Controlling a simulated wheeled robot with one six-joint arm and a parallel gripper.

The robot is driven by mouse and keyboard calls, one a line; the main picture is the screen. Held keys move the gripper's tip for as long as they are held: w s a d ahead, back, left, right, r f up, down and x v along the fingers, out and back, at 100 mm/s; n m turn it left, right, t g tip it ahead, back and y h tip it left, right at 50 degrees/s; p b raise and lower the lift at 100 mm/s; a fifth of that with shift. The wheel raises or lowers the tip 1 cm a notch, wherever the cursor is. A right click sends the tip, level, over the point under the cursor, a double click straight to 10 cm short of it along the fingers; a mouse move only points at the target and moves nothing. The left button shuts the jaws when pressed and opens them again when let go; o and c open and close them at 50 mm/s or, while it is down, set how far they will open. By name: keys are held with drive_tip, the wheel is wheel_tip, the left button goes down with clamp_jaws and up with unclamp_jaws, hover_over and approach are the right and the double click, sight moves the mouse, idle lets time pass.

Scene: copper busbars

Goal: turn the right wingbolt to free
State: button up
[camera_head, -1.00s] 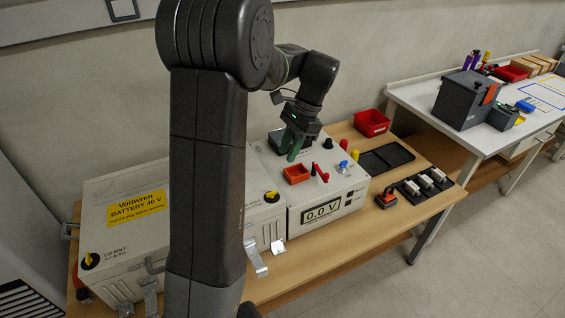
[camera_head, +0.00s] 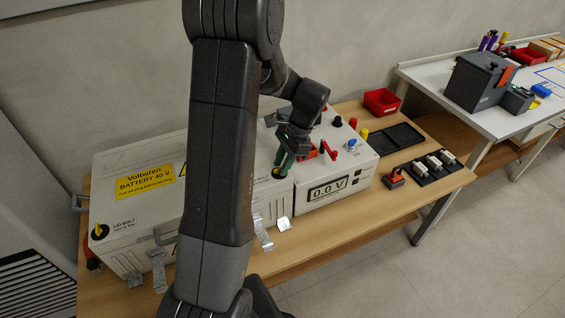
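The battery box (camera_head: 140,215) is a long off-white case with a yellow "BATTERY 40 V" label. The left wingbolt (camera_head: 99,231), a yellow wing on a black disc, sits at its left end by the words "LID BOLT turn to free". The right wingbolt (camera_head: 277,174) is at the box's right end, mostly hidden by my gripper (camera_head: 284,161). My arm hides the middle of the box.
A white meter unit (camera_head: 335,178) reading "0.0 V" stands close on the right, with an orange tray and red, black, yellow and blue parts on or around it. A red bin (camera_head: 381,101) and a black tray (camera_head: 396,138) lie further right. Metal tabs (camera_head: 262,235) stick out in front.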

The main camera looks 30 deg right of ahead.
drive_tip(key=shift+f, duration=0.1)
clamp_jaws()
drive_tip(key=shift+n, duration=0.4)
drive_tip(key=n, duration=0.1)
drive_tip(key=n+g+p, duration=0.1)
drive_tip(key=shift+w+n, duration=0.2)
drive_tip(key=shift+n, duration=0.2)
drive_tip(key=n+g, duration=0.1)
drive_tip(key=n+p, duration=0.1)
drive_tip(key=n, duration=0.1)
drive_tip(key=shift+w+a+n+g+h, duration=0.1)
drive_tip(key=shift+w+n+g+h, duration=0.05)
drive_tip(key=shift+n+g+h, duration=0.2)
drive_tip(key=n, duration=0.2)
drive_tip(key=n+g+h, duration=0.1)
drive_tip(key=n, duration=0.2)
drive_tip(key=shift+w+a+n+g+h, duration=0.15)
drive_tip(key=shift+n+g+h, duration=0.1)
drive_tip(key=n+h, duration=0.1)
drive_tip(key=n, duration=0.3)
drive_tip(key=shift+a+n+g+h, duration=0.2)
drive_tip(key=shift+n+g+h, duration=0.1)
drive_tip(key=shift+n+h, duration=0.1)
drive_tip(key=shift+w+n, duration=0.1)
drive_tip(key=shift+n, duration=0.2)
